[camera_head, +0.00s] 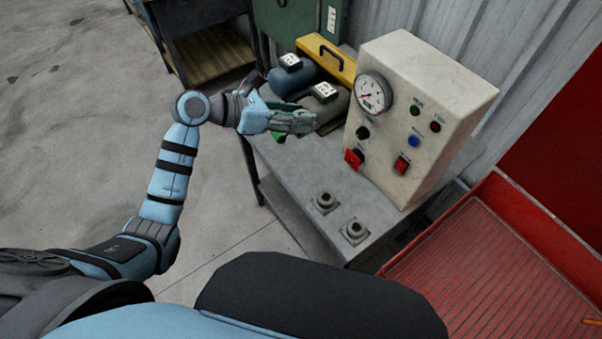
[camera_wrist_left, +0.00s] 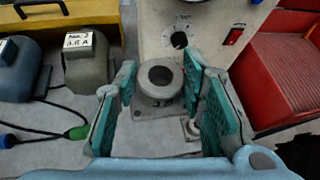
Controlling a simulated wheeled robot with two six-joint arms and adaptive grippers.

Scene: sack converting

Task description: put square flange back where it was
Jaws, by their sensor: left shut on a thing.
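My left gripper (camera_head: 303,122) reaches in over the far left part of the grey table (camera_head: 308,163). In the left wrist view its green-padded fingers (camera_wrist_left: 160,105) are shut on a grey square flange (camera_wrist_left: 160,93) with a round collar and open bore. In the head view the fingers hide most of this flange. Two other grey flange-like fittings, a left one (camera_head: 325,202) and a right one (camera_head: 354,232), sit on the table near its front edge. A small fitting (camera_wrist_left: 192,129) also shows beside the right finger in the wrist view. My right gripper is not in view.
A cream control box (camera_head: 440,105) with a gauge, knobs and red switches stands at the table's back right. Two motors, blue (camera_head: 291,75) and grey-green (camera_head: 327,98), stand behind my gripper near a yellow box (camera_head: 327,58). A red tray (camera_head: 490,280) lies right.

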